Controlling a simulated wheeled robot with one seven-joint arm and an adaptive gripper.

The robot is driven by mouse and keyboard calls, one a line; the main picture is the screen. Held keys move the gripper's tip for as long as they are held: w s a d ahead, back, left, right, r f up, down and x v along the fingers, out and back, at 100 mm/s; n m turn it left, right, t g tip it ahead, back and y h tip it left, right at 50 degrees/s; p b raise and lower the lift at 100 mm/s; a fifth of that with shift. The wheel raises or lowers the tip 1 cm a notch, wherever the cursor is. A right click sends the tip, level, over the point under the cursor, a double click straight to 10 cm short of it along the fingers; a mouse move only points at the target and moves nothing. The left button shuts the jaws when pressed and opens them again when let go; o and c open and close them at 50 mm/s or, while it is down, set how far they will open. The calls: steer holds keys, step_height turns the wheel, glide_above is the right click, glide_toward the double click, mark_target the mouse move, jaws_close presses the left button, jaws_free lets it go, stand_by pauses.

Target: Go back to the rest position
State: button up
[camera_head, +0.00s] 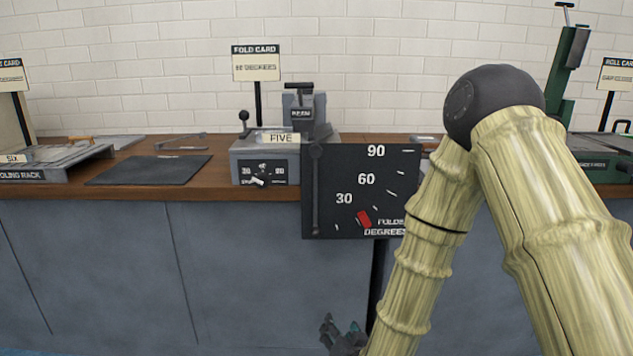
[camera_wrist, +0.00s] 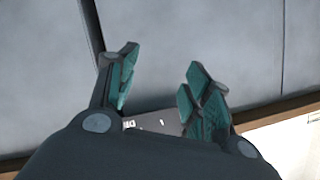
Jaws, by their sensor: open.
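My gripper (camera_wrist: 160,95) is open and empty in the wrist view, its teal-padded fingers apart. In the head view the gripper (camera_head: 342,336) shows only in part at the bottom, low in front of the grey counter front. My wooden-looking arm bends down from the right and hides part of the counter. The wrist view shows the grey counter front beyond the fingers and a brown counter edge below them.
A black dial board (camera_head: 361,190) marked 30, 60, 90 with a red pointer stands left of my arm. A grey machine (camera_head: 265,161) labelled FIVE, a dark mat (camera_head: 150,170) and a rack (camera_head: 45,165) are on the wooden counter (camera_head: 210,196). A green machine (camera_head: 566,75) stands behind my arm.

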steer(key=s+d+f+n+g, duration=0.1)
steer(key=s+d+f+g, duration=0.1)
steer(key=s+f, duration=0.35)
steer(key=s+d+f+g, duration=0.2)
steer(key=d+f, duration=0.1)
steer(key=f, duration=0.5)
steer(key=s+d+f+n+g+h, duration=0.1)
steer(key=s+d+f+g, duration=0.3)
steer(key=s, duration=0.6)
steer(key=s+d+f+g, duration=0.35)
steer(key=s+f, duration=0.25)
steer(key=s, duration=0.3)
steer(key=s+d+f+n+g+h, duration=0.1)
steer(key=s+d+f+g, duration=0.2)
steer(key=s+d+f, duration=0.5)
steer(key=s+a+r+p, duration=0.1)
steer(key=r+p, duration=1.6)
steer(key=a+r+p, duration=0.2)
steer(key=r+p, duration=1.5)
steer(key=r, duration=0.1)
steer(key=shift+s+a+r, duration=0.25)
steer(key=shift+s, duration=0.1)
